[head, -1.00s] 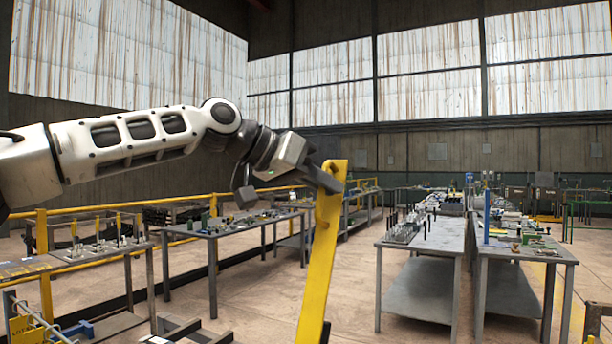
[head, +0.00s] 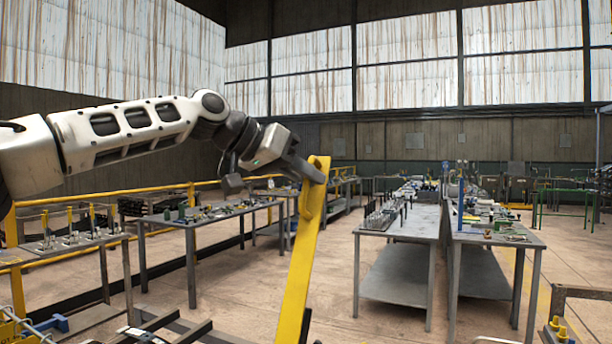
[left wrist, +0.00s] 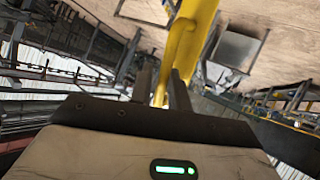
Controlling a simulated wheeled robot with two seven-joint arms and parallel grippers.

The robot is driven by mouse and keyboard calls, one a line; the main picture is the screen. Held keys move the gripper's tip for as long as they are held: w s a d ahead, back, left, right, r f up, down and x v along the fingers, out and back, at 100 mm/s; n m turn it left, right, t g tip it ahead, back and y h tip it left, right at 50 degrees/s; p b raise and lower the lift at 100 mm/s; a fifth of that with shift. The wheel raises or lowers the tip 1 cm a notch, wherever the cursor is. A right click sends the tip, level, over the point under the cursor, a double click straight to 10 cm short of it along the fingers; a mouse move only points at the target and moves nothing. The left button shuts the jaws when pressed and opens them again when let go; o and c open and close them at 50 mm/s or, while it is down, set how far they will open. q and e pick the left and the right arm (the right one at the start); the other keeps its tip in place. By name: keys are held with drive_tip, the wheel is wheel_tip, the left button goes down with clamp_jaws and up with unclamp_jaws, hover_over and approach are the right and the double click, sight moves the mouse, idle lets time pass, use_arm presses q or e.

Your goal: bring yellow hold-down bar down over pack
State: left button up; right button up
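The yellow hold-down bar (head: 300,255) is long and flat and stands steeply tilted in the head view, its top leaning right. Its lower end runs out of the bottom of the picture. My left gripper (head: 314,174) is at the bar's upper end, by a raised yellow handle. In the left wrist view the yellow bar (left wrist: 184,40) runs up from between the two dark fingers (left wrist: 160,88), which look closed on it. The pack is not to be seen in these views. My right gripper is not in view.
Grey work tables stand at the middle right (head: 400,224) and left (head: 160,226), with small parts on them. A yellow rail (head: 110,198) runs along the left. Dark rack bars (head: 165,325) show at the bottom left, and another frame (head: 590,293) at the bottom right. Floor lies open between.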

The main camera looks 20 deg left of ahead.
use_arm(q)
drive_tip(key=v, duration=1.6)
drive_tip(key=shift+b, duration=0.35)
